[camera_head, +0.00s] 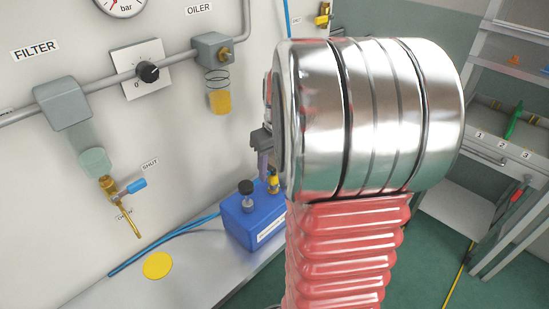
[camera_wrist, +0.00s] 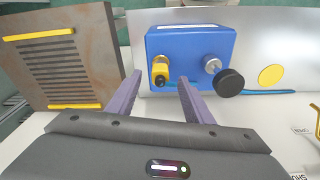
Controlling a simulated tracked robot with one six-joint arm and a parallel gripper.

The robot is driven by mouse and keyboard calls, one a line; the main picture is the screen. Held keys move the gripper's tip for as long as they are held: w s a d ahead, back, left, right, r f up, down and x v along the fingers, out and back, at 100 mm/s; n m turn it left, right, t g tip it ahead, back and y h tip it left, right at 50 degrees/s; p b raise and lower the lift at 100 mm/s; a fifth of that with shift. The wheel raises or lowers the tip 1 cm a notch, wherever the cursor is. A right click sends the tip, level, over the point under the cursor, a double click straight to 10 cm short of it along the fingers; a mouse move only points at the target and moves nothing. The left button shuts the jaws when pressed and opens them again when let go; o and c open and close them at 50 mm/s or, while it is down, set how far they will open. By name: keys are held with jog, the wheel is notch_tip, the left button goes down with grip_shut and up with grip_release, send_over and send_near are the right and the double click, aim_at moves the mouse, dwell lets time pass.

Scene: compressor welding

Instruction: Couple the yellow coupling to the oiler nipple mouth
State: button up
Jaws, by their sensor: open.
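A yellow coupling (camera_wrist: 160,72) with a dark end sits on the blue box (camera_wrist: 190,42), left of a black knob. It also shows at the blue box in the head view (camera_head: 273,183). My gripper (camera_wrist: 157,88) is open, its two purple fingers apart and nothing held. In the wrist view the coupling appears between the fingertips; I cannot tell how far beyond them. In the head view my gripper (camera_head: 262,158) is above the box, partly hidden by my arm. The oiler (camera_head: 214,48), with a brass fitting (camera_head: 225,53) and amber bowl, is on the wall pipe.
The filter (camera_head: 64,103) with its brass drain valve (camera_head: 113,189) is on the wall at left. A blue hose (camera_head: 150,252) and yellow disc (camera_head: 157,265) lie on the bench. A slotted rusty panel (camera_wrist: 65,60) stands left in the wrist view. My arm blocks the head view's middle.

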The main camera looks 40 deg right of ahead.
jog(key=shift+w+f, duration=0.15)
jog(key=shift+f, duration=0.95)
jog(key=shift+c, duration=0.4)
grip_shut()
jog(key=c, duration=0.5)
grip_release()
grip_shut()
jog(key=shift+r, duration=0.4)
jog(key=shift+r, duration=2.15)
